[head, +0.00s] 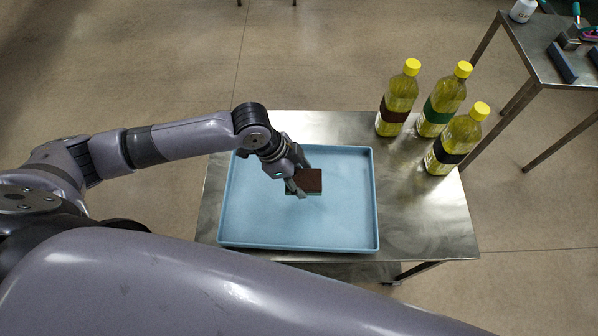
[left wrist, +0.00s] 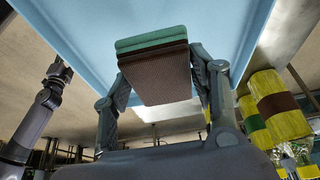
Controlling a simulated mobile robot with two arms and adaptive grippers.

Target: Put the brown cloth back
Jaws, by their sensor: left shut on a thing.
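The brown cloth (head: 311,178) is a flat, block-like folded piece over the blue tray (head: 368,215). My left gripper (head: 297,187) is shut on it at its left side in the head view. In the left wrist view the brown cloth (left wrist: 155,78) sits between the two fingers of the left gripper (left wrist: 160,90). Green cloth layers (left wrist: 150,40) lie against the brown one, and a thin green edge shows under it in the head view. I cannot tell whether the green layers are held too. An arm of mine with a dark end (left wrist: 57,75) shows small at the left of the wrist view.
The tray stands on a metal table (head: 425,235). Three yellow bottles with brown (head: 394,112), green (head: 438,112) and dark (head: 450,150) bands stand at its right back. Another metal table (head: 535,55) with tools is at the far right. The rest of the tray is bare.

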